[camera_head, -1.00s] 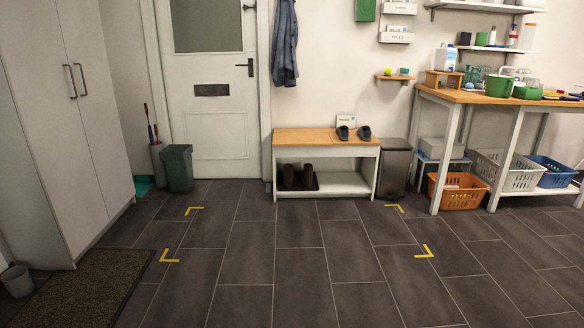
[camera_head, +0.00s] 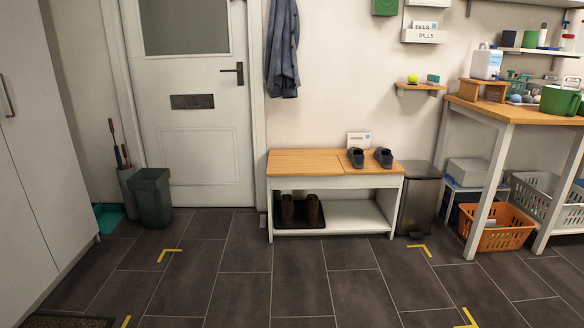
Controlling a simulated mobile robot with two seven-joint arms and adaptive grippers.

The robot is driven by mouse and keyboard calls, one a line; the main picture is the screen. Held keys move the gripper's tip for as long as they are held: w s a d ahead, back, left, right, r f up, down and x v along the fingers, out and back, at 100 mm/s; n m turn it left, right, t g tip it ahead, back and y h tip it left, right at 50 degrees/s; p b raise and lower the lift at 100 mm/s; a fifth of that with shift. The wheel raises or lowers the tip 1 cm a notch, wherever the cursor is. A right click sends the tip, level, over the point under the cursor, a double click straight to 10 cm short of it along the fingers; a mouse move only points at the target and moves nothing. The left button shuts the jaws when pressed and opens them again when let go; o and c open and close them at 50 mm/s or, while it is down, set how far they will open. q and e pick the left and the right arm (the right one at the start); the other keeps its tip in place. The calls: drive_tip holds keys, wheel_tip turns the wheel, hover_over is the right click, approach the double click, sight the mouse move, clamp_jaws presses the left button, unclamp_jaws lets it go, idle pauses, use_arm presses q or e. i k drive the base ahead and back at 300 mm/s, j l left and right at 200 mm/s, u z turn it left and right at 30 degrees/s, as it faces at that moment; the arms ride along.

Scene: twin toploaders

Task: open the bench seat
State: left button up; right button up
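The bench (camera_head: 336,180) stands against the back wall, right of the white door. Its wooden seat (camera_head: 305,163) is flat and closed, with a seam right of the middle. A pair of dark slippers (camera_head: 370,158) and a small white card (camera_head: 359,140) rest on the right part of the seat. Brown boots (camera_head: 299,211) stand on a dark mat on the lower shelf. Neither of my grippers is in view.
A dark green bin (camera_head: 151,198) stands left of the bench, and a grey pedal bin (camera_head: 418,198) is close on its right. The workbench (camera_head: 512,112) with baskets below is at the right. Floor with yellow corner marks (camera_head: 419,249) is free in front.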

sight(279, 165)
drive_tip(key=i+j+z, duration=0.1)
drive_tip(key=i, duration=1.6)
